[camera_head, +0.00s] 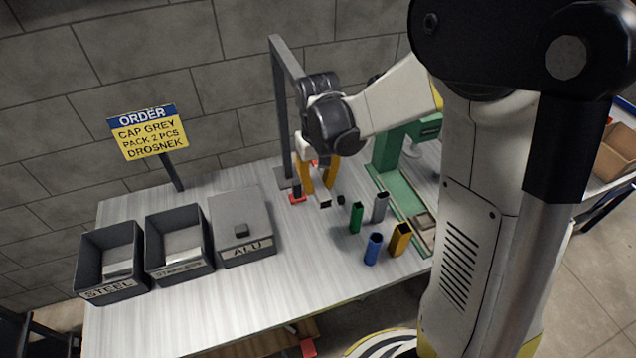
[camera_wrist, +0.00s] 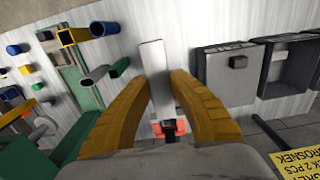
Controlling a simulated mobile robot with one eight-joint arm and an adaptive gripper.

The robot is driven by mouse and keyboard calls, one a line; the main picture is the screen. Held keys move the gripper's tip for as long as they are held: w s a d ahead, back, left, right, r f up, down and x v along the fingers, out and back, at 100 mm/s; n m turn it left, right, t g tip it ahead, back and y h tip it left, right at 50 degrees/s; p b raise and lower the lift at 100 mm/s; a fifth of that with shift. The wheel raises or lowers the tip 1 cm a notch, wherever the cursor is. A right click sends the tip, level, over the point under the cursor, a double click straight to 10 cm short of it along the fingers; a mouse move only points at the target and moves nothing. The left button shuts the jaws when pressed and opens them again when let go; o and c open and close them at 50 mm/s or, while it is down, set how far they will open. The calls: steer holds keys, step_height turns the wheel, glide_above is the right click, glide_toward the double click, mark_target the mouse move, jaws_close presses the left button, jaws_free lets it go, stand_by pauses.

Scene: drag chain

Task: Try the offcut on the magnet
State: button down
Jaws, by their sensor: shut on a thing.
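My gripper (camera_head: 319,188) is shut on a light grey bar, the offcut (camera_head: 325,203), above the bench beside the gallows stand. In the wrist view the offcut (camera_wrist: 152,62) runs lengthwise between the yellow fingers of my gripper (camera_wrist: 159,80). A red part with a dark middle, perhaps the magnet (camera_wrist: 181,127), shows near the offcut's lower end in that view. I cannot tell whether they touch. In the head view a red piece (camera_head: 298,199) shows left of my fingers, and my gripper hides part of the area behind it.
Bins marked STEEL (camera_head: 109,292) and STAINLESS (camera_head: 181,270) stand at left, beside the lidded ALU bin (camera_head: 245,250). Green (camera_head: 356,217), grey (camera_head: 379,207), blue (camera_head: 373,248) and yellow (camera_head: 400,238) tubes stand at right, near a green machine (camera_head: 388,150). The bench front is clear.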

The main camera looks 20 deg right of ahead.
mark_target(322, 192)
steer(key=shift+s+r, duration=0.15)
steer(key=shift+s, duration=1.35)
stand_by(2.0)
steer(key=shift+s+r, duration=0.2)
steer(key=shift+s, duration=0.6)
steer(key=shift+s+r, duration=0.15)
steer(key=shift+s, duration=0.65)
stand_by(2.4)
